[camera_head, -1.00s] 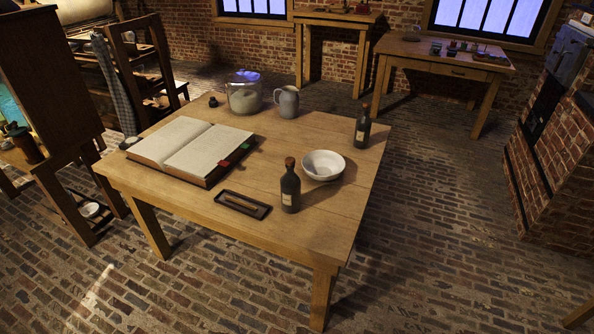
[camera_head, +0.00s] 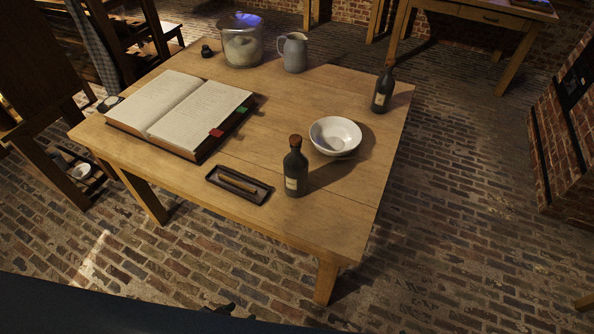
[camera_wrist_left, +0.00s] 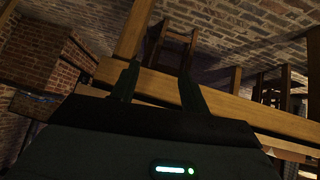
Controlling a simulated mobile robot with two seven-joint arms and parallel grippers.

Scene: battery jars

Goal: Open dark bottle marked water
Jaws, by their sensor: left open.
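Two dark corked bottles with pale labels stand upright on the wooden table. The near bottle (camera_head: 295,172) stands by the front edge, right of a small tray. The far bottle (camera_head: 383,92) stands near the right edge, beyond the white bowl. Both corks are in place; the label writing is too small to read. My left gripper (camera_wrist_left: 158,80) is open and empty in the left wrist view, facing the table's edge and a leg. In the head view only a dark part of my left arm shows along the bottom, well short of the bottles. My right gripper is not in view.
The table (camera_head: 320,235) also holds an open book (camera_head: 180,110), a small tray (camera_head: 240,186) with a stick-like item, a white bowl (camera_head: 335,134), a glass jar (camera_head: 242,42) and a grey jug (camera_head: 293,52). The bowl stands close to the near bottle. The front right corner is clear.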

